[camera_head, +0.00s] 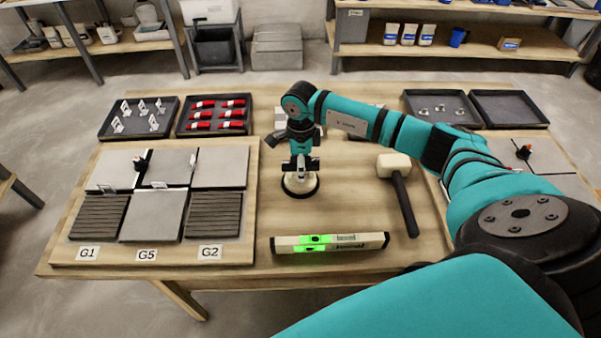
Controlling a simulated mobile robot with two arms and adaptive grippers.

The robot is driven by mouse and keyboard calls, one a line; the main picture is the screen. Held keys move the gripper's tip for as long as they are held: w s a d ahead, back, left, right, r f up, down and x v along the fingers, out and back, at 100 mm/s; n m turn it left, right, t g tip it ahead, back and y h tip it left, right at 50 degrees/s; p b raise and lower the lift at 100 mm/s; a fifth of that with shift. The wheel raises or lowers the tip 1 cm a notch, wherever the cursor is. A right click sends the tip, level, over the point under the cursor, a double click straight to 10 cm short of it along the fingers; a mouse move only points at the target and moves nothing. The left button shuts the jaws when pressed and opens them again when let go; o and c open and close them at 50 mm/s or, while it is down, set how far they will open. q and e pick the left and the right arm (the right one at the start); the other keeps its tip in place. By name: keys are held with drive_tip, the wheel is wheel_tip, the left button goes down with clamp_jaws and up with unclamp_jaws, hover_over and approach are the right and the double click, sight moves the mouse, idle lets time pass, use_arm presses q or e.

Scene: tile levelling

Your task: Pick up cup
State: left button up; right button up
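The cup (299,187), a round suction cup with a pale top and black rim, stands on the wooden table (345,215) near its middle. My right arm comes in from the right, and its gripper (300,163) points down directly over the cup. The fingers are at the height of the cup's upper part, which they partly hide. The view is too small to tell whether they are shut on it or only around it. My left gripper is not in view.
A white-headed mallet (398,178) lies right of the cup, and a level (330,243) with green vials lies in front. A tile board (255,220) is at left. Trays with clips (141,125) and red wedges (214,115) stand behind it. Two dark trays (510,109) stand at back right.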

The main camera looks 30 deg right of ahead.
clamp_jaws()
drive_tip(key=shift+r, duration=0.1)
idle(0.3)
